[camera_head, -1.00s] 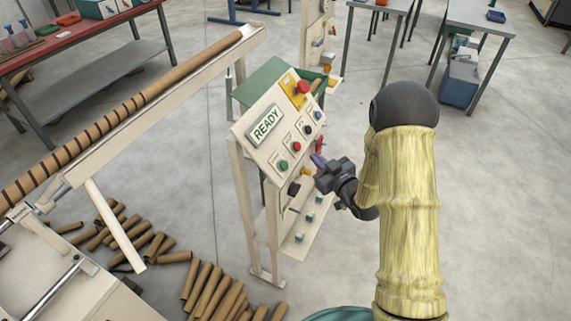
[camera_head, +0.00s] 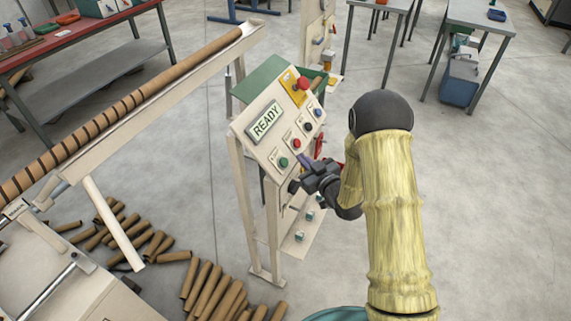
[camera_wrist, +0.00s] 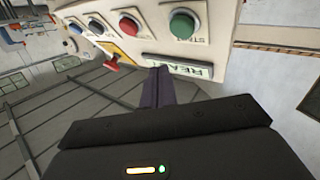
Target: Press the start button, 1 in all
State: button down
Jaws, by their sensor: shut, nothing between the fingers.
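The control panel (camera_head: 262,146) has a sign (camera_head: 265,121) reading READY and several buttons. The green start button (camera_head: 283,162) is at its lower left. In the wrist view the green button (camera_wrist: 184,24) stands out from the panel, with lettering below it that looks like START. My gripper (camera_head: 306,161) is shut and empty, just right of the green button in the head view. In the wrist view its dark fingers (camera_wrist: 159,75) point at the panel, below and left of the green button. I see a gap between them and no contact with the button.
A red button (camera_head: 296,143) sits just above and right of the green one. A red mushroom button (camera_head: 303,83) on a yellow plate is at the panel's top. Cardboard tubes (camera_head: 207,288) lie on the floor. A long tube on a rail (camera_head: 130,105) runs at left.

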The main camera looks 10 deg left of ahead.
aim_at(285, 158)
jog(key=a+f+b, duration=0.1)
jog(key=w+a+f+b, duration=0.1)
jog(key=shift+a+f, duration=0.2)
jog(key=shift+a, duration=0.15)
dwell(1.9)
jog(key=shift+w+a+f+b, duration=0.1)
jog(key=shift+a+f+b, duration=0.2)
jog(key=shift+b, duration=0.15)
jog(key=shift+w+a+f+b, duration=0.1)
jog(key=shift+a+f+b, duration=0.1)
jog(key=shift+a+b, duration=0.15)
dwell(0.7)
jog(key=shift+d+r, duration=0.1)
jog(key=shift+d, duration=0.05)
jog(key=shift+s+d+r, duration=0.25)
jog(key=shift+d+r, duration=0.15)
jog(key=shift+d, duration=0.1)
jog(key=shift+r, duration=0.1)
dwell(0.3)
